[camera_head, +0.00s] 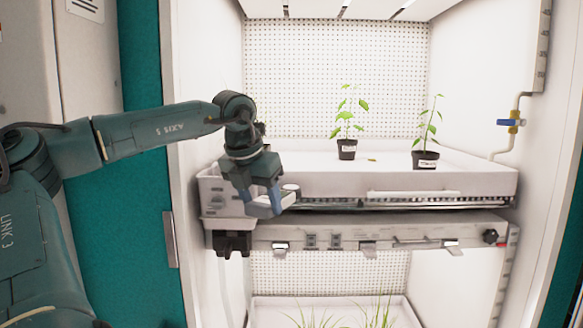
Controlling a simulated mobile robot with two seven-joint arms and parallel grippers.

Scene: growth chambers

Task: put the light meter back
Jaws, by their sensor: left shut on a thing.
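My left gripper (266,203) is in front of the left end of the upper plant tray, pointing down, with its blue fingers shut on a small pale thing. This looks like the light meter (291,187); a whitish rounded part shows beside the right finger, and the fingers hide most of the rest. A white box-like holder (213,207) is at the tray's left end, just left of the gripper. I cannot tell whether the meter touches the tray. My right gripper is out of view.
The upper white tray (400,184) carries two potted seedlings, one mid-tray (347,149) and one at right (425,160). Below is a rail with clips and a black knob (490,236). A lower tray (270,304) holds grass. A pipe with a blue-handled valve (511,122) runs along the right wall.

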